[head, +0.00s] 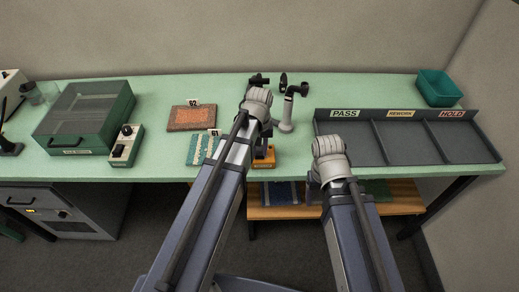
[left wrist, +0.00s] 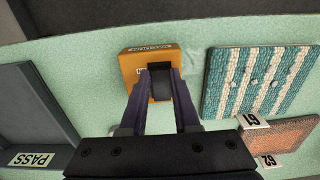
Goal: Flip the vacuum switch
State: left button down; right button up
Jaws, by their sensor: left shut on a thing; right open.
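An orange box (head: 264,158) with a black upright part on it sits on the green bench near the front edge. My left gripper (left wrist: 165,72) is shut on the black part (left wrist: 163,86), one finger on each side. In the head view its wrist hides part of the box. A grey control box (head: 124,146) with two dark controls stands further left.
A teal striped sample (head: 201,149) and an orange-brown sample (head: 191,118) lie left of my left arm. A dark-lidded case (head: 85,116) stands left. A white stand (head: 288,112) is behind. A sorting tray (head: 408,143) and green bin (head: 438,87) are right.

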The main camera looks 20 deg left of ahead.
pick_arm(q)
jog(key=shift+w+g, duration=0.35)
jog(key=shift+g, duration=0.15)
jog(key=shift+w+a+g, duration=0.1)
jog(key=shift+g, duration=0.2)
jog(key=shift+r+g+h, duration=0.15)
jog(key=shift+g+h, duration=0.15)
jog(key=shift+s, duration=0.2)
jog(key=c, duration=0.6)
grip_release()
jog(key=shift+c, duration=0.2)
